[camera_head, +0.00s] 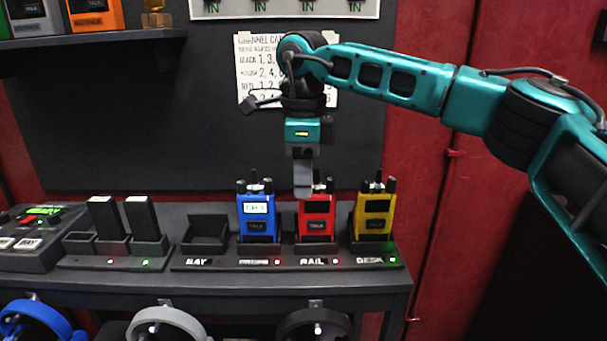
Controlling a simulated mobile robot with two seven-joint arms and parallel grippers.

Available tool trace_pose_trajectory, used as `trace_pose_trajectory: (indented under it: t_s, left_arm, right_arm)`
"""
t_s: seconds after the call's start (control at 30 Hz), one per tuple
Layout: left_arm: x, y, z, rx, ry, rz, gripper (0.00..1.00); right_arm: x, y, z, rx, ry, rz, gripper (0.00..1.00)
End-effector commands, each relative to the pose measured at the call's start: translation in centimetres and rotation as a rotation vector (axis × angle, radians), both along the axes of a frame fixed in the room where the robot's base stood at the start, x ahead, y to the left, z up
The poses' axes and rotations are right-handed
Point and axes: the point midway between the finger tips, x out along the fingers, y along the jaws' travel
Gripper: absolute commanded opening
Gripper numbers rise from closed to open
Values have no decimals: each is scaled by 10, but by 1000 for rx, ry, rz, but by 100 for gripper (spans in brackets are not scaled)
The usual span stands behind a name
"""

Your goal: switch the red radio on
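The red radio (317,225) stands upright in the charger slot labelled RAIL, between a blue radio (257,222) and a yellow radio (374,216). My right gripper (303,193) points straight down over the red radio's top left, in front of its upper part. I cannot tell whether the fingertip touches the radio. The fingers show as one narrow block, so their opening is unclear. The blue radio's screen is lit; the yellow one's is dark. My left gripper is out of view.
The charger rack (225,264) has an empty slot at left. A battery charger (112,262) with two black batteries and a console (35,240) stand further left. Headsets hang below the table edge. A paper sheet (258,60) is on the wall behind my arm.

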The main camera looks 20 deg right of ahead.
Motion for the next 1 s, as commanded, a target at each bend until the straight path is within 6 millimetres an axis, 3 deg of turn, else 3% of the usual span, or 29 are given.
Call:
trace_pose_trajectory:
  t_s: [0.2, 0.33, 0.7, 1.0]
  left_arm:
    - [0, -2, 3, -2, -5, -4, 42]
    - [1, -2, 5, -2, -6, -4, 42]
    - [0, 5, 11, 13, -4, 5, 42]
    - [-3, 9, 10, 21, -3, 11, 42]
  right_arm:
    - [0, 0, 1, 0, 0, 0, 42]
    - [0, 0, 13, 1, -1, 1, 42]
    - [-2, 1, 92, 1, -3, 0, 42]
    - [-3, 1, 127, 0, 0, 1, 42]
